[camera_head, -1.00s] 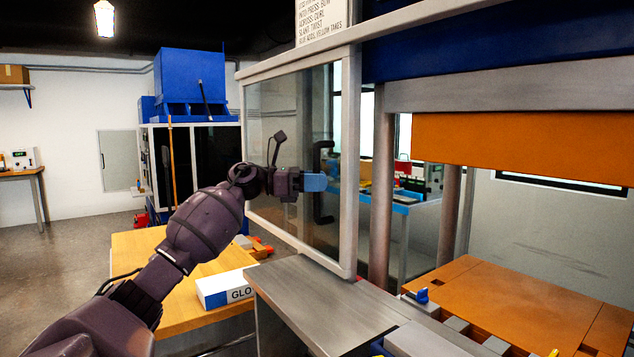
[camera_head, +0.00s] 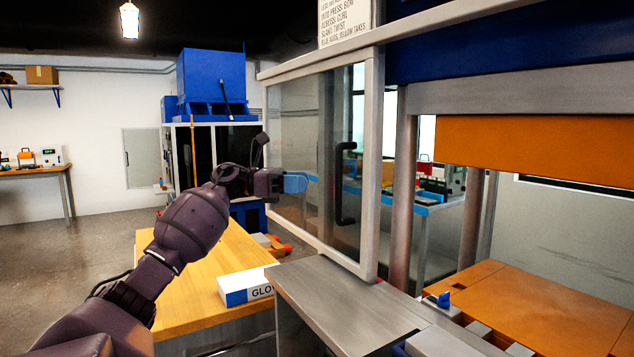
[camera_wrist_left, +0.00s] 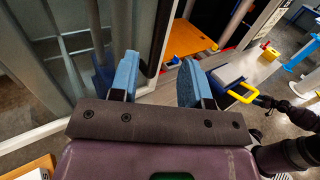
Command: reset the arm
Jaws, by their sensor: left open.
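My left arm comes in from the lower left in the head view. Its gripper (camera_head: 296,183) has blue fingers and stands in front of the clear guard door (camera_head: 300,120), left of the black door handle (camera_head: 345,183) and apart from it. In the left wrist view the two blue fingers of the left gripper (camera_wrist_left: 157,80) are spread with nothing between them.
The press's orange platen (camera_head: 540,305) and grey shelf (camera_head: 335,300) lie at the right. A wooden table (camera_head: 200,290) with a glove box (camera_head: 245,287) stands below the arm. A blue machine (camera_head: 212,80) stands behind. Open floor is at the left.

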